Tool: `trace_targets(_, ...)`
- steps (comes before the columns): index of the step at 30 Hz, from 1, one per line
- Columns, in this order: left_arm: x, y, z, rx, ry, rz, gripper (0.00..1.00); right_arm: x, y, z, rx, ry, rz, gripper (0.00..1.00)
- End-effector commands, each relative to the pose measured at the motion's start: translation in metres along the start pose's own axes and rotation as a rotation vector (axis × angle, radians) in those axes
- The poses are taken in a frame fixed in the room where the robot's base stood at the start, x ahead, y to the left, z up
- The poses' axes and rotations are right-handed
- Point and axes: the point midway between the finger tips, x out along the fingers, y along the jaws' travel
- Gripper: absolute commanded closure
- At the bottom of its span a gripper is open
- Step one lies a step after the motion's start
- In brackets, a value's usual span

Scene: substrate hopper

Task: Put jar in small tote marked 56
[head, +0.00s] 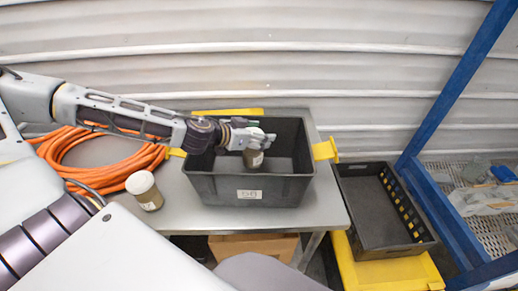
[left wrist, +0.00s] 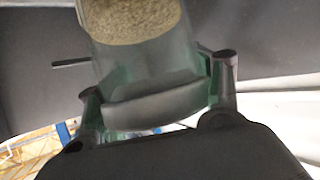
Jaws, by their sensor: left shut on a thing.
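A dark grey small tote (head: 290,187) with a white label that appears to read 56 stands on the metal table. My left gripper (head: 252,140) is over the tote's opening, shut on a jar (head: 254,160). The jar hangs inside the tote, below the rim; whether its base touches the floor I cannot tell. In the left wrist view the held jar (left wrist: 140,50) is clear, with beige granular contents, between the fingers of my left gripper (left wrist: 155,100). A second jar (head: 151,199) with a white lid stands on the table left of the tote. My right gripper is not in view.
A coiled orange hose (head: 95,157) lies at the table's left. An empty black crate (head: 372,215) sits on a yellow stand to the right. A blue frame (head: 455,85) rises further right. A cardboard box (head: 253,246) is under the table (head: 190,215).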

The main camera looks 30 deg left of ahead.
Motion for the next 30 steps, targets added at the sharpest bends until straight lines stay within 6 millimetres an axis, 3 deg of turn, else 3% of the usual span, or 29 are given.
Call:
trace_targets(6, 0.005, 0.000, 0.009, 0.001, 0.000, 0.000, 0.86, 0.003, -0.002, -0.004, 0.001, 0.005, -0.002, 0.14)
trace_targets(20, 0.006, 0.000, 0.011, 0.002, 0.001, 0.000, 0.86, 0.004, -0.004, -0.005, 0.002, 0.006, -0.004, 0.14)
trace_targets(30, 0.016, 0.000, 0.031, -0.001, -0.001, 0.000, 0.86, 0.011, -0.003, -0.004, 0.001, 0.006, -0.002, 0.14)
